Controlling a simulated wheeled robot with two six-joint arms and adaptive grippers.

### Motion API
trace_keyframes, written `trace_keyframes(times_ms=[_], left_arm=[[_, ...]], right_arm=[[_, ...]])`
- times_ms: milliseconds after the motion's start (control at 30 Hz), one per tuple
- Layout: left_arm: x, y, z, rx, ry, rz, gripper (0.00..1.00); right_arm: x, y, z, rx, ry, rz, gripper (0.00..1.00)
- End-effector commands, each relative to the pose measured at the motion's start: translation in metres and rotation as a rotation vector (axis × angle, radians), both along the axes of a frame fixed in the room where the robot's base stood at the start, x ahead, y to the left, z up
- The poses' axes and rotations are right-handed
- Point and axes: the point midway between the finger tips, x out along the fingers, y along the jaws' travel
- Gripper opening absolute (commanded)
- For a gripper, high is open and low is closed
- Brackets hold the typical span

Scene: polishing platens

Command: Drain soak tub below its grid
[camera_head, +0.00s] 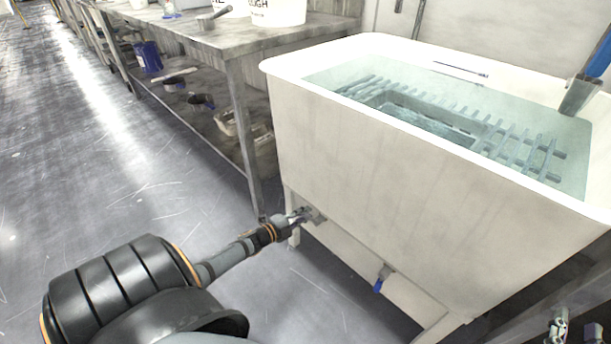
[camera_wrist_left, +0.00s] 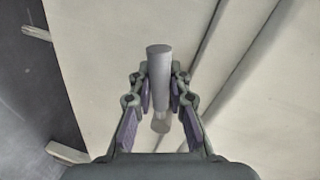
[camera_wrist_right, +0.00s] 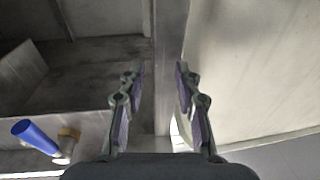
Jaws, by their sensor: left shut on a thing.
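The white soak tub (camera_head: 430,190) holds clear water (camera_head: 345,72) over a slatted grid (camera_head: 520,148); the water appears to cover the grid. A drain valve with a blue handle (camera_head: 379,285) sits low on the tub's front. A blue handle on a brass fitting shows in the right wrist view (camera_wrist_right: 35,136). My left gripper (camera_head: 303,214) is at the tub's lower left, shut on a grey cylinder (camera_wrist_left: 159,75) that projects between its fingers. My right gripper (camera_head: 577,328) is at the lower right corner of the head view. Its fingers are apart and empty in the right wrist view (camera_wrist_right: 160,85).
A grey workbench (camera_head: 240,40) stands left of the tub, with white buckets (camera_head: 278,12) and a pan (camera_head: 213,18) on top. A blue jug (camera_head: 148,57) and bowls sit on its lower shelf. A blue-handled tool (camera_head: 578,97) rests at the tub's right rim. The left floor is clear.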

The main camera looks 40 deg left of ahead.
Motion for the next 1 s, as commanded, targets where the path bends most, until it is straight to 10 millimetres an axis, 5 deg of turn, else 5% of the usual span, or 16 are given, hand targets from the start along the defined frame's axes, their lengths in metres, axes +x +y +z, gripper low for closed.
trace_keyframes(times_ms=[300, 700, 733, 800, 900, 1000], left_arm=[[-0.002, 0.002, 0.0, 0.037, 0.001, 0.001, 0.0], [-0.002, 0.002, 0.0, 0.04, 0.001, 0.0, 0.0], [-0.002, 0.002, 0.0, 0.04, 0.001, 0.0, 0.18], [-0.002, 0.002, 0.0, 0.04, 0.001, 0.0, 0.27], [-0.001, 0.002, 0.001, 0.04, -0.001, 0.001, 0.4], [-0.001, 0.002, 0.001, 0.04, -0.002, 0.0, 0.4]], right_arm=[[-0.004, 0.001, -0.034, 0.003, 0.138, 0.003, 0.33], [-0.004, 0.001, -0.037, 0.003, 0.148, 0.003, 0.33], [-0.004, 0.001, -0.037, 0.003, 0.148, 0.003, 0.33], [-0.004, 0.001, -0.037, 0.003, 0.147, 0.003, 0.33], [-0.004, 0.001, -0.037, 0.003, 0.147, 0.003, 0.33], [-0.004, 0.001, -0.037, 0.003, 0.147, 0.003, 0.33]])
